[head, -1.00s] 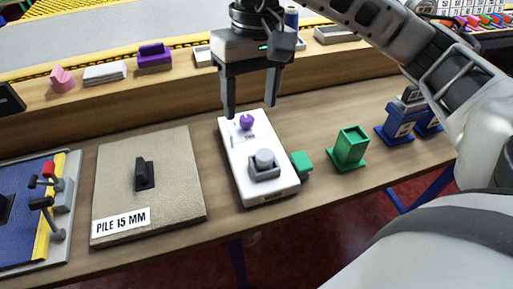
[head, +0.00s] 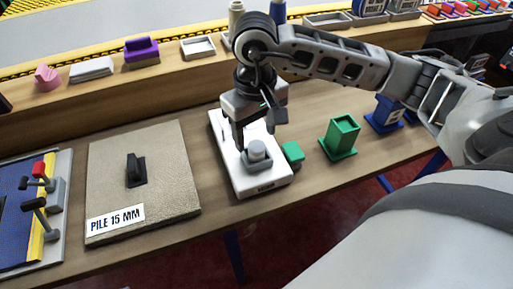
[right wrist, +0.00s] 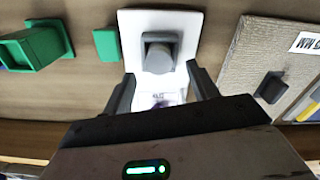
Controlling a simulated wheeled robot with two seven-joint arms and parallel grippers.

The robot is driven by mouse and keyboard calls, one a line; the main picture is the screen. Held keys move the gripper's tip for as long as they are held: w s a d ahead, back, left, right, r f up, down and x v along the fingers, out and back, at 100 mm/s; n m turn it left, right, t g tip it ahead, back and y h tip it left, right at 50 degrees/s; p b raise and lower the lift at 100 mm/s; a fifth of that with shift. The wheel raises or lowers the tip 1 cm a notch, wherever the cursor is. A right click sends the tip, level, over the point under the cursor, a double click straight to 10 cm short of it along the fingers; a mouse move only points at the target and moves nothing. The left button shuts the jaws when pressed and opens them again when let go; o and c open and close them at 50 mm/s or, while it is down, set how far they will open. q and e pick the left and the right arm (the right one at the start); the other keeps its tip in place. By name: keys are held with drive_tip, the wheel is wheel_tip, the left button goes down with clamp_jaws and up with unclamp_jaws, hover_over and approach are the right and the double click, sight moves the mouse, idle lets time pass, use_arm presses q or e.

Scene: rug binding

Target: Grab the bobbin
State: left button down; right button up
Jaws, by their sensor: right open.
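A white block (head: 228,168) lies on the wooden table, with a grey cylinder (head: 257,149) upright in a square grey holder (head: 258,163) near its front end. I cannot tell for sure which piece is the bobbin; the cylinder looks the likeliest. My right gripper (head: 259,136) is open and empty, pointing down over the block just behind the cylinder. In the right wrist view the cylinder (right wrist: 158,57) shows just beyond the fingertips, roughly centred between them. A purple piece at the block's back end is mostly hidden by the gripper. My left gripper is out of view.
A green piece (head: 293,152) sits close against the block's right side, and a green open box (head: 340,137) stands further right. A beige carpet sample (head: 165,185) with a black handle lies left. Small trays line the raised back ledge.

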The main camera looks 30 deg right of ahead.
sight(257, 146)
drive_tip(key=shift+s+f, duration=0.1)
drive_tip(key=shift+f, duration=1.4)
drive_tip(key=c, duration=1.1)
drive_tip(key=shift+o, duration=0.2)
drive_tip(key=shift+r, duration=0.15)
